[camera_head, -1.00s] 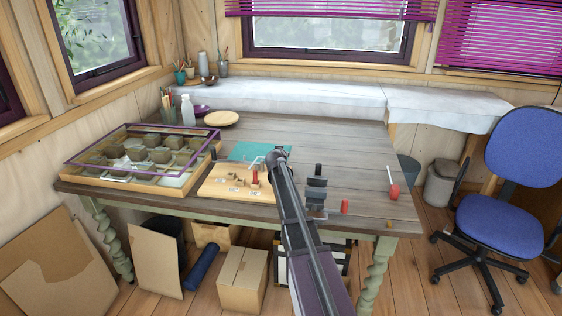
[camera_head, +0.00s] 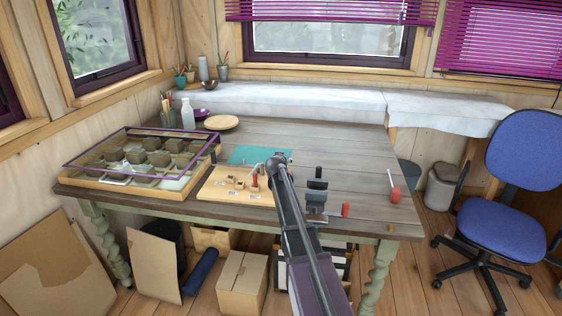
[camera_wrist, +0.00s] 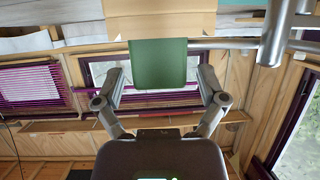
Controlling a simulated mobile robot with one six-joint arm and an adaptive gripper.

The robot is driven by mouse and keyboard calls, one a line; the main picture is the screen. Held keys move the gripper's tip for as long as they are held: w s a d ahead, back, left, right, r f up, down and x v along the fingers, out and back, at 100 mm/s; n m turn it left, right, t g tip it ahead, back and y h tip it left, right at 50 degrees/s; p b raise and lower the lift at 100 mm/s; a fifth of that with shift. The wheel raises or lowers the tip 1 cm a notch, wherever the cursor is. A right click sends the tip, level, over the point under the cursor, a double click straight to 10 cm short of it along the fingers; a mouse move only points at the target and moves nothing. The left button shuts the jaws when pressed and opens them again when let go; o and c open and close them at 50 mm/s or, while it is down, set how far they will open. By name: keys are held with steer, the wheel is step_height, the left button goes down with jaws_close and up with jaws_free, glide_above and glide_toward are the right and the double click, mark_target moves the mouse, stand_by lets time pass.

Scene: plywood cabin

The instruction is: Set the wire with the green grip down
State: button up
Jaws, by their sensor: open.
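In the wrist view the green grip (camera_wrist: 160,62) sits between the two fingers of my gripper (camera_wrist: 160,72). The fingers are open, with a gap on each side of the grip. A grey metal bar (camera_wrist: 225,44) runs from the grip to the right; it looks like the wire. In the head view my arm covers that part of the table, and I cannot make out the green grip there. The wooden board (camera_head: 222,192) on the table carries small blocks and a red upright piece (camera_head: 254,180). It seems to be the tan surface at the top of the wrist view (camera_wrist: 160,20).
A teal mat (camera_head: 250,154) lies behind the board. A glass-topped case (camera_head: 75,182) fills the table's left side. A red cylinder (camera_head: 345,209) and a red-handled tool (camera_head: 395,194) lie to the right. The table's back right is clear. A blue chair (camera_head: 515,200) stands beside it.

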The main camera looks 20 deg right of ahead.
steer(key=shift+f, duration=0.1)
steer(key=shift+f, duration=0.1)
steer(key=p+v, duration=0.4)
steer(key=v, duration=0.9)
steer(key=shift+s+a+p, duration=0.2)
steer(key=shift+s+p, duration=0.15)
steer(key=shift+p, duration=0.05)
